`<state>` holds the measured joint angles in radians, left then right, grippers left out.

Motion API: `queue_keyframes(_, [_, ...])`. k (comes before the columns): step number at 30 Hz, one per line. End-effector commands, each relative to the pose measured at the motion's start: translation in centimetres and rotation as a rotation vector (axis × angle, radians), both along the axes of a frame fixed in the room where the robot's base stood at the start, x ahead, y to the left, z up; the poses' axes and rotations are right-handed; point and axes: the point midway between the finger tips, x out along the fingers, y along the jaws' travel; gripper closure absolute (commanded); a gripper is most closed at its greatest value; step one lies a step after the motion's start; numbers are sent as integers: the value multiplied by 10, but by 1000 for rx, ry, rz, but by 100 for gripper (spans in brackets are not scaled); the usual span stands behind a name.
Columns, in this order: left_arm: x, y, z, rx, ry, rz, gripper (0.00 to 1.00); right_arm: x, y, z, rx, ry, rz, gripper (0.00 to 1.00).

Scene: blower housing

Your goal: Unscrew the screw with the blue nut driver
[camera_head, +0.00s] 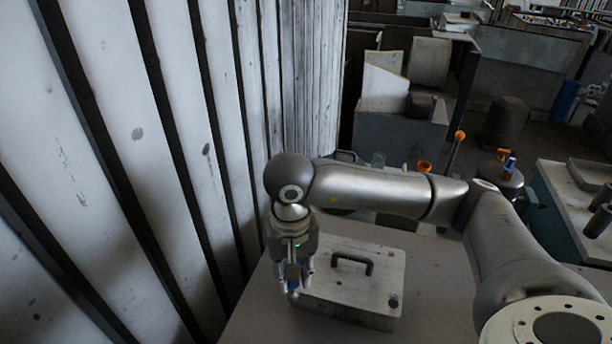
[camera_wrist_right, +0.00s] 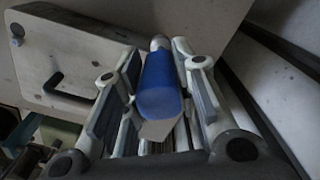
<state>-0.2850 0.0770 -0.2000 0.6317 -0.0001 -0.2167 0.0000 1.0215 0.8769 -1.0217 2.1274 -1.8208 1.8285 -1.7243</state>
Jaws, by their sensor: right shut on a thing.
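The blue nut driver (camera_wrist_right: 160,88) is between the fingers of my right gripper (camera_wrist_right: 158,100), which is shut on its blue handle. In the head view, my right gripper (camera_head: 298,276) points down beside the left side of the housing (camera_head: 345,300), a pale box with a dark handle on top. A bit of the driver's blue shows low between the fingers. In the right wrist view the housing (camera_wrist_right: 70,75) is at upper left, apart from the driver. A small dark round spot on the housing's near right corner may be the screw; I cannot tell. My left gripper is out of view.
The housing stands on a grey table (camera_head: 250,318). A ribbed pale wall (camera_head: 180,150) runs close along the left. Orange- and blue-handled tools (camera_head: 506,165) stand behind my right arm. Bare tabletop lies in front of the housing.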

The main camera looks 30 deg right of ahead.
Motion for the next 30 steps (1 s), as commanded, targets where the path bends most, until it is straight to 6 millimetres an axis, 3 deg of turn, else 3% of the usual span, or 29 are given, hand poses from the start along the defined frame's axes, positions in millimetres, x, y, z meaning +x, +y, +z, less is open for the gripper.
queue_keyframes(1, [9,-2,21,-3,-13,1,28,16,-9,18,2,0,-129,100])
queue_keyframes(5, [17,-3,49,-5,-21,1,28,57,-38,39,4,1,-518,100])
queue_keyframes(9, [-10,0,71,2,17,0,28,88,-73,53,-1,13,-903,100])
queue_keyframes(15, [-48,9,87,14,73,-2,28,109,-110,59,-13,30,-1258,100])
queue_keyframes(19, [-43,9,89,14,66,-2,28,112,-119,57,-19,36,-1345,100])
queue_keyframes(26, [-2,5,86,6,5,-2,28,112,-120,47,-20,35,-1357,100])
queue_keyframes(30, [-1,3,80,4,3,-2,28,112,-120,37,-19,36,-1355,100])
